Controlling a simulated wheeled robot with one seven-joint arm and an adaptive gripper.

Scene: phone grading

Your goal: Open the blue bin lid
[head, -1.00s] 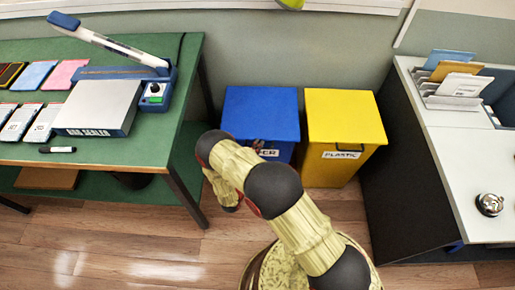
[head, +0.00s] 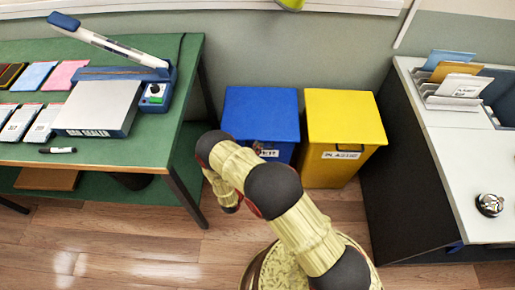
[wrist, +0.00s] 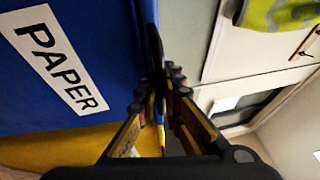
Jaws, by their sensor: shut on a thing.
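The blue bin (head: 261,112) stands against the wall with its lid down. A white PAPER label (wrist: 56,58) shows on its front in the wrist view, where the bin (wrist: 95,35) fills the left side. My gripper (wrist: 160,90) is shut on a thin dark part at the edge of the bin's lid, which looks like the lid's handle. In the head view my arm covers the bin's lower front and hides the gripper's fingertips.
The yellow PLASTIC bin (head: 345,120) stands right beside the blue bin. A green table (head: 110,150) with a bag sealer (head: 100,105) is to the left. A dark-sided white counter (head: 455,150) is to the right. Wooden floor (head: 130,240) is clear in front.

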